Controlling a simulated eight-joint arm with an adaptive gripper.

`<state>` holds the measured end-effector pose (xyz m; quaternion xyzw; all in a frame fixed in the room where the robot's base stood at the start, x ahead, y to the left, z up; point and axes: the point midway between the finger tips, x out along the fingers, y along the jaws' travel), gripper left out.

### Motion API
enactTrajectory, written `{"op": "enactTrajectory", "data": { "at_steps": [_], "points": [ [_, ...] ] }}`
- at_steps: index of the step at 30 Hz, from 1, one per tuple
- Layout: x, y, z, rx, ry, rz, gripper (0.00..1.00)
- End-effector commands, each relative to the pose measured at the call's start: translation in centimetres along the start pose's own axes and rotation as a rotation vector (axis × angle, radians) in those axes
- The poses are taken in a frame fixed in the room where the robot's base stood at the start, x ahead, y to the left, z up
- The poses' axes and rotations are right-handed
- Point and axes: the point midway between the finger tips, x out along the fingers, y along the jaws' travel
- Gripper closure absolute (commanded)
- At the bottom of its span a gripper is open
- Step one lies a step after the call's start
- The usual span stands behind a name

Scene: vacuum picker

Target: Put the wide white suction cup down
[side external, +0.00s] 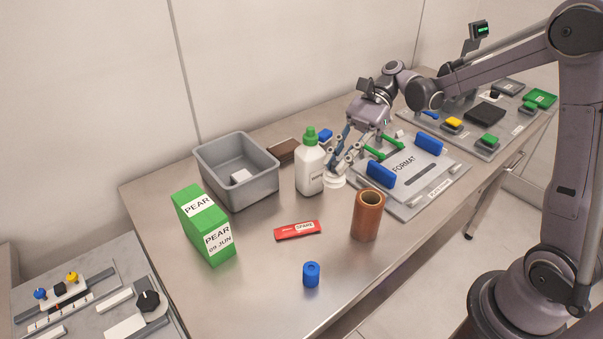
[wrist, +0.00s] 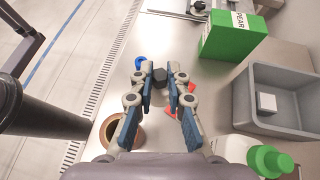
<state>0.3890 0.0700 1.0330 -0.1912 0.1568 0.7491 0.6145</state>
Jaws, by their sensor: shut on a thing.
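My gripper (side external: 341,164) points down beside the white bottle, its fingers closed in on the wide white suction cup (side external: 334,182). The cup shows as pale stacked rings just below the fingertips. I cannot tell whether its underside touches the table. In the wrist view the fingertips of my gripper (wrist: 160,79) hold a small dark piece between them, which looks like the cup's upper fitting; the white part is not clearly visible there.
The white bottle (side external: 310,172) with green cap stands close left of the cup. The format plate (side external: 408,160) with blue and green clamps lies right. A brown tube (side external: 367,214), red packet (side external: 297,230), blue cylinder (side external: 311,274), green box (side external: 203,224) and grey bin (side external: 210,185) stand around.

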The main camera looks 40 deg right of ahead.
Motion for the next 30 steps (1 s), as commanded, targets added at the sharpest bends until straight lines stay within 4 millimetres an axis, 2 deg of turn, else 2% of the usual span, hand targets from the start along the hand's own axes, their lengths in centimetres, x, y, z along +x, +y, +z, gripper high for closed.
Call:
{"op": "enactTrajectory", "data": {
  "at_steps": [8, 14, 18, 22, 30],
  "points": [
    [-4.1, -3.3, -2.7, 0.108, 0.0, -0.2, 1.0],
    [-9.4, -6.2, -6.0, 0.228, 0.0, -0.421, 1.0],
    [-14.8, -7.9, -9.0, 0.334, 0.0, -0.614, 1.0],
    [-20.1, -8.7, -11.9, 0.43, 0.0, -0.792, 1.0],
    [-30.7, -7.7, -17.3, 0.608, -0.001, -1.118, 1.0]
  ]
}}
